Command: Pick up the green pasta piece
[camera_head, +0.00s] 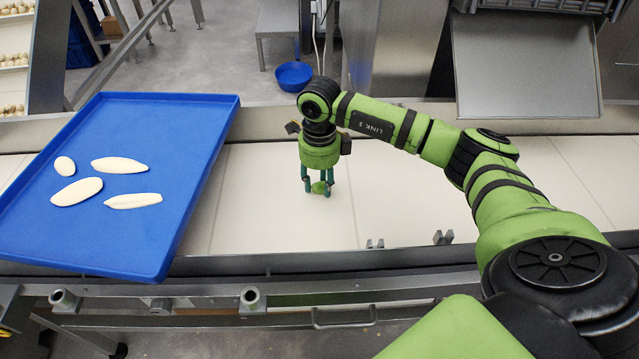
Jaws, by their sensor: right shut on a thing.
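A small green pasta piece (319,187) is between the fingertips of my right gripper (318,186), over the white conveyor surface (270,205). My right gripper points down and is shut on the piece. I cannot tell whether the piece still touches the surface. My left gripper is not in view.
A blue tray (200,150) lies to the left on the conveyor, with several pale pieces (76,191) on it. The white surface around the gripper is clear. A metal rail (400,258) runs along the front edge. A blue bowl (294,75) sits behind.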

